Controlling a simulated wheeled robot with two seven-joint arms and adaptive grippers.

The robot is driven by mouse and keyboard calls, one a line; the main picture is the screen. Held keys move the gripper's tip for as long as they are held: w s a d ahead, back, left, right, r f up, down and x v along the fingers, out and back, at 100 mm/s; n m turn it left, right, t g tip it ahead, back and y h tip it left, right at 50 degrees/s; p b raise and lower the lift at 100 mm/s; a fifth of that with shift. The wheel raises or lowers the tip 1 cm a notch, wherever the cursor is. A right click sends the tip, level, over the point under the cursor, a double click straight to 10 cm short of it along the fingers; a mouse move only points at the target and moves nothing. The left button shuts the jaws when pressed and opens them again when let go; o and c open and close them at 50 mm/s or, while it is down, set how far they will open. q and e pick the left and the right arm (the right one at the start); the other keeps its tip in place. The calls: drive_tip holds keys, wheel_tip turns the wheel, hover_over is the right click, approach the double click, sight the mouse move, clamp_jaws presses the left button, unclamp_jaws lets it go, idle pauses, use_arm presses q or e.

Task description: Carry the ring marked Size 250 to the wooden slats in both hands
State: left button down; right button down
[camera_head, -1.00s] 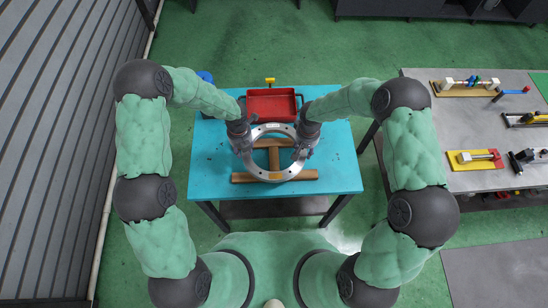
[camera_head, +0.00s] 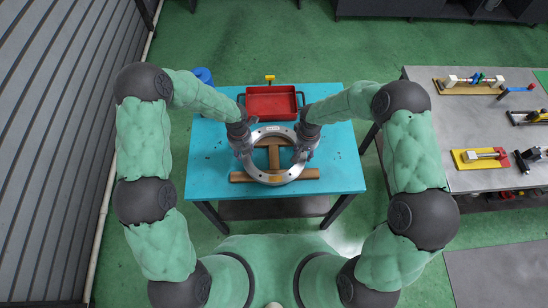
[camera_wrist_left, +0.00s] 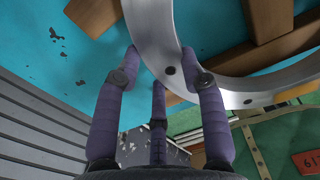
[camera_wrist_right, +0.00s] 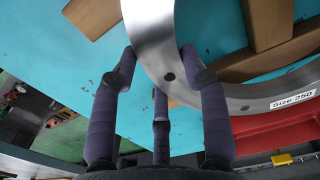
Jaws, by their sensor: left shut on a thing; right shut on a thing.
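The metal ring (camera_head: 272,178) is over the blue table, above the wooden slats (camera_head: 310,174). Its "Size 250" label shows in the right wrist view (camera_wrist_right: 292,99). My left gripper (camera_head: 243,149) is shut on the ring's left side, and my right gripper (camera_head: 304,147) is shut on its right side. In the left wrist view my fingers (camera_wrist_left: 160,72) straddle the ring wall (camera_wrist_left: 160,45); the right wrist view shows the same with my right fingers (camera_wrist_right: 160,72). The slats show through the ring's opening. I cannot tell whether the ring touches them.
A red tray (camera_head: 271,104) stands at the back of the blue table (camera_head: 208,165). A blue round object (camera_head: 203,76) is behind the table's left corner. A grey bench (camera_head: 455,125) with several fixtures is at the right. The blue table's left and right sides are clear.

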use_arm(q)
drive_tip(key=shift+w+a+f+b, duration=0.1)
drive_tip(key=shift+a+f+b, duration=0.1)
drive_tip(key=shift+f+b, duration=0.3)
use_arm(e)
drive_tip(key=shift+d+f, duration=0.2)
drive_tip(key=shift+f, duration=0.35)
use_arm(q)
drive_tip(key=c, duration=1.1)
unclamp_jaws()
drive_tip(key=shift+f, duration=0.1)
drive_tip(key=shift+c, duration=0.2)
use_arm(e)
drive_tip(key=c, duration=1.1)
unclamp_jaws()
drive_tip(key=shift+f, duration=0.15)
use_arm(q)
drive_tip(key=o, duration=0.4)
use_arm(e)
drive_tip(key=o, duration=0.5)
drive_tip(key=shift+c, duration=0.2)
use_arm(q)
drive_tip(key=shift+d, duration=0.1)
use_arm(e)
drive_tip(key=shift+a, duration=0.1)
